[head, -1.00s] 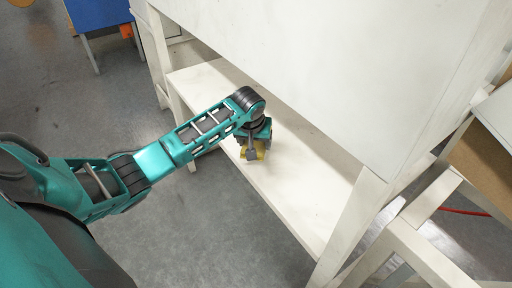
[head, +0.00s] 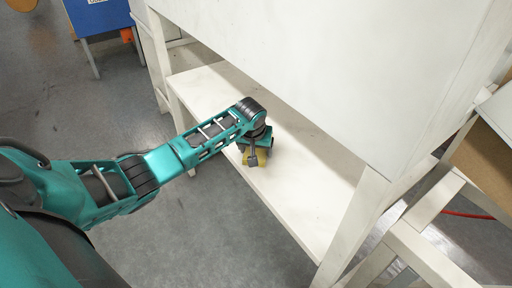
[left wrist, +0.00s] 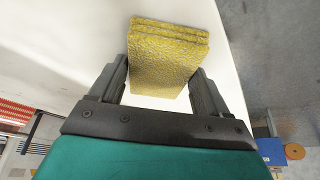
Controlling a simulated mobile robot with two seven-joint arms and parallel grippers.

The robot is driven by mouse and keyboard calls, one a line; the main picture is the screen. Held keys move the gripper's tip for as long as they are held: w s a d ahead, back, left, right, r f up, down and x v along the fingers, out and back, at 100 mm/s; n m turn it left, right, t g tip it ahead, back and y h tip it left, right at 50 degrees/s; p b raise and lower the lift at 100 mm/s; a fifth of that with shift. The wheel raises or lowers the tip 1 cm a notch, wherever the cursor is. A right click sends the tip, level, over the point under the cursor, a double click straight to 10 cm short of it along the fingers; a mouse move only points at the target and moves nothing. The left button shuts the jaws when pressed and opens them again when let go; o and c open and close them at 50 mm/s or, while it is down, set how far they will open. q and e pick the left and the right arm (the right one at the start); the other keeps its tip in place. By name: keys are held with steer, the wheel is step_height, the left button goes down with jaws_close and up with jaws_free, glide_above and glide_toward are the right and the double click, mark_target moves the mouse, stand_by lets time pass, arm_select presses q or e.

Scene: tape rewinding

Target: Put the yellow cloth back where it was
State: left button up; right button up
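The yellow cloth (head: 262,157) is a folded, layered block at the front edge of the white lower shelf (head: 295,180). In the left wrist view the cloth (left wrist: 168,55) fills the space between the fingers, with a finger against each side. My left gripper (head: 253,153) reaches in from the left, below the upper board, and is shut on the cloth. The gripper also shows in the left wrist view (left wrist: 160,82). The gripper hides part of the cloth in the head view. I cannot tell whether the cloth rests on the shelf or hangs just above it. My right gripper is not in view.
A large white upper board (head: 300,60) overhangs the shelf, with white legs (head: 350,225) at its corners. The shelf is bare on both sides of the gripper. A white frame (head: 425,235) stands at the right. A blue panel (head: 100,18) is at the far left.

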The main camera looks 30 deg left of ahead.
arm_select(q)
steer(key=o, duration=0.3)
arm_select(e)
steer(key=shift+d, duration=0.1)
arm_select(q)
steer(key=shift+o, duration=0.2)
steer(key=p+v, duration=0.2)
steer(key=v, duration=0.5)
steer(key=shift+s+r, duration=0.1)
steer(key=shift+r, duration=0.25)
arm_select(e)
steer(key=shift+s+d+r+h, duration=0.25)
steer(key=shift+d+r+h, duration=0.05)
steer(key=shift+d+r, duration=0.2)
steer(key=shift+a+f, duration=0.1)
arm_select(q)
steer(key=shift+d, duration=0.1)
